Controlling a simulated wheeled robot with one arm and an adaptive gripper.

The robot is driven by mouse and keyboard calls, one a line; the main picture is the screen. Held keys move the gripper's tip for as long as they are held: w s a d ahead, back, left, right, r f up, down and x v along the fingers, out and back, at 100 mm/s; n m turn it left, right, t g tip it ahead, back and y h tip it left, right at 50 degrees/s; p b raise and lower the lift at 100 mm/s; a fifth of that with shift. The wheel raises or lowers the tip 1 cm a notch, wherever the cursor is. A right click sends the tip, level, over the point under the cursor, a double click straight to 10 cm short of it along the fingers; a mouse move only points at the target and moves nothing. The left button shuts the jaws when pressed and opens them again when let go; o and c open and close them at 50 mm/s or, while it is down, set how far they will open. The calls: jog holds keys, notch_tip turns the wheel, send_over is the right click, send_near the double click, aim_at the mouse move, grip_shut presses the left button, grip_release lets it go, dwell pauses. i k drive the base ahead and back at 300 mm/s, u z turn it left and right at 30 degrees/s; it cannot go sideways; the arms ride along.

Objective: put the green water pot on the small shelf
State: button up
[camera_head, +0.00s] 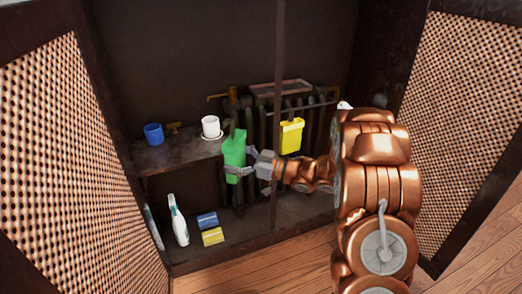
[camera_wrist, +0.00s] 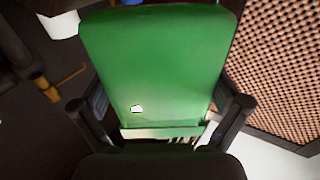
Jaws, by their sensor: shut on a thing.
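The green water pot (camera_head: 235,148) is held up in front of the right end of the small shelf (camera_head: 165,156), inside the open cabinet. My gripper (camera_head: 239,163) is shut on the pot, with its fingers on either side of the lower part. In the wrist view the green pot (camera_wrist: 158,65) fills the middle, between the two fingertips of my gripper (camera_wrist: 162,115). The small shelf holds a blue cup (camera_head: 154,134) and a white cup (camera_head: 211,127) on a saucer. I cannot tell whether the pot touches the shelf edge.
A yellow container (camera_head: 291,136) hangs on the radiator (camera_head: 318,118) at the right. A spray bottle (camera_head: 178,221), a blue sponge (camera_head: 207,220) and a yellow sponge (camera_head: 213,237) are on the cabinet floor. A thin vertical post (camera_head: 278,60) stands near my arm. Perforated doors flank the cabinet.

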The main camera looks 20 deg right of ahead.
aim_at(195, 150)
jog(key=u, duration=0.3)
jog(key=k, duration=0.75)
jog(key=u, duration=1.05)
jog(key=i, duration=0.65)
jog(key=z, duration=0.1)
